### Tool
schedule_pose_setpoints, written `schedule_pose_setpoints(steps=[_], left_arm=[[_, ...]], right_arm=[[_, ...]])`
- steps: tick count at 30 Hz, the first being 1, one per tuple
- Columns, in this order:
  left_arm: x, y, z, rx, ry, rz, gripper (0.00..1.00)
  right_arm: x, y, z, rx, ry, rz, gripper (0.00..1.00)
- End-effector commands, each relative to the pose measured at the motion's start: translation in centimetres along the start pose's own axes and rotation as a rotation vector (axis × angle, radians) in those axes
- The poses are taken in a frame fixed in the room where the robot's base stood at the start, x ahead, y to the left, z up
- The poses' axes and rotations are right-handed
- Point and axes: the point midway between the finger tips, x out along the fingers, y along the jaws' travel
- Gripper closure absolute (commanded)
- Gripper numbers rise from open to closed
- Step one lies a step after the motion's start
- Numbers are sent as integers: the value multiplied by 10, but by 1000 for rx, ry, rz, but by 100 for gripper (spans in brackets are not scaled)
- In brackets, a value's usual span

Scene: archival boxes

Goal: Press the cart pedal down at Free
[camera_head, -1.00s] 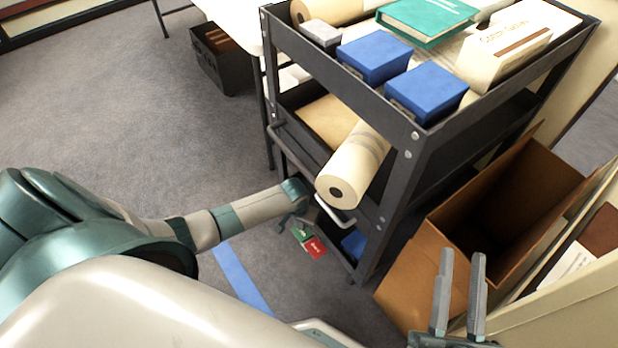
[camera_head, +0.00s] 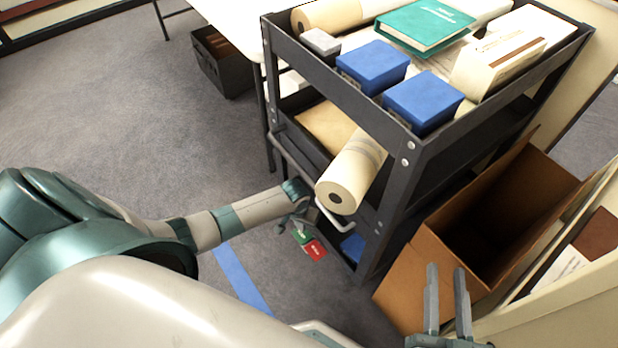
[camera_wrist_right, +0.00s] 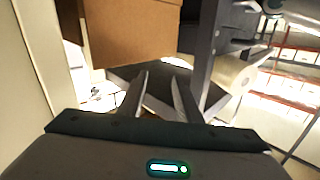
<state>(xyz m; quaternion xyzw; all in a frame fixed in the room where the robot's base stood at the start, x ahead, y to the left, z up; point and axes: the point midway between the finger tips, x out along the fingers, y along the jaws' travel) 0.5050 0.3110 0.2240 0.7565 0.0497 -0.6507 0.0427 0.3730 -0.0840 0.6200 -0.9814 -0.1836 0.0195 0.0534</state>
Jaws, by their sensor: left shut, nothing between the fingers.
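The dark cart (camera_head: 402,180) stands right of centre. Low at its near left corner is the pedal, with a green part (camera_head: 302,237) and a red part (camera_head: 316,250). The lettering on both is too small to read surely.
A cream roll (camera_head: 338,197) sticks out of the cart above my left gripper. An open cardboard box (camera_head: 425,262) stands right of the cart. Blue boxes (camera_head: 423,103) sit on the top shelf. Blue tape (camera_head: 240,279) marks the floor; the carpet at left is clear.

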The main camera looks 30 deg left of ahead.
Motion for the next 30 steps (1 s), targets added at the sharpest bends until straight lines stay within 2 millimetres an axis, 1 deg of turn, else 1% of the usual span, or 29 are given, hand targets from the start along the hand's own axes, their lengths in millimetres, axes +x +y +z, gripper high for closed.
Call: schedule_pose_setpoints(steps=[14, 30], left_arm=[[-8, 0, -1, 0, 0, 0, 100], [-17, 0, -2, 0, -1, 0, 100]], right_arm=[[-3, 9, 29, 13, -171, 17, 69], [-16, 19, 61, 29, -364, 36, 69]])
